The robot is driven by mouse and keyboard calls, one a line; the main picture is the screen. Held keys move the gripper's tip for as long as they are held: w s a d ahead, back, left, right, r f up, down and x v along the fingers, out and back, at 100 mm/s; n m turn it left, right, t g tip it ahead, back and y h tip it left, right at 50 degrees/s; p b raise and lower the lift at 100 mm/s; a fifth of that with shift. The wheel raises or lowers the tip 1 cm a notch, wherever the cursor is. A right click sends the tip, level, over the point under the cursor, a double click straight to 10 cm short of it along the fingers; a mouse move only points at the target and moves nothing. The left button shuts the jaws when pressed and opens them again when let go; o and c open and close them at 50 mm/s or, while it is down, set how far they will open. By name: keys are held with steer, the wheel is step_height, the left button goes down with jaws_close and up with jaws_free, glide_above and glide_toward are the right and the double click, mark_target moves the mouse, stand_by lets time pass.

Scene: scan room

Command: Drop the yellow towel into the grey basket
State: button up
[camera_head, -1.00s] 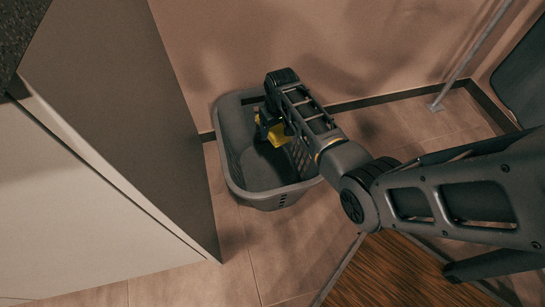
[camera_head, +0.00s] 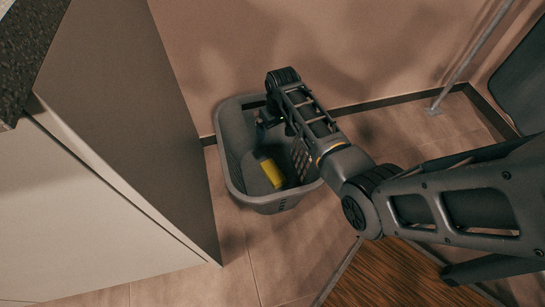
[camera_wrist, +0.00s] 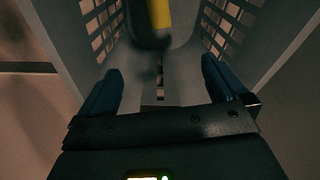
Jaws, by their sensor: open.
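The yellow towel (camera_head: 272,173) is inside the grey basket (camera_head: 233,181), lower than my gripper and apart from it. The towel also shows at the top of the wrist view (camera_wrist: 159,13), beyond the fingertips, next to a dark shape in the basket that I cannot make out. My gripper (camera_head: 268,118) hangs over the back part of the basket. In the wrist view my gripper (camera_wrist: 162,80) has its two fingers spread wide with nothing between them. The basket's slotted walls show in the wrist view (camera_wrist: 235,30) on both sides. My arm hides the basket's right rear part.
A tall cabinet (camera_head: 135,120) stands close to the left of the basket. The wall (camera_head: 350,45) is right behind it. Bare tiled floor (camera_head: 290,250) lies in front, and a wooden floor patch (camera_head: 385,275) is at the lower right.

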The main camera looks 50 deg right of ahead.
steer(key=r, duration=0.1)
steer(key=r+p, duration=0.1)
steer(key=r, duration=0.3)
steer(key=shift+s+a+p, duration=0.1)
steer(key=shift+s+p, duration=0.25)
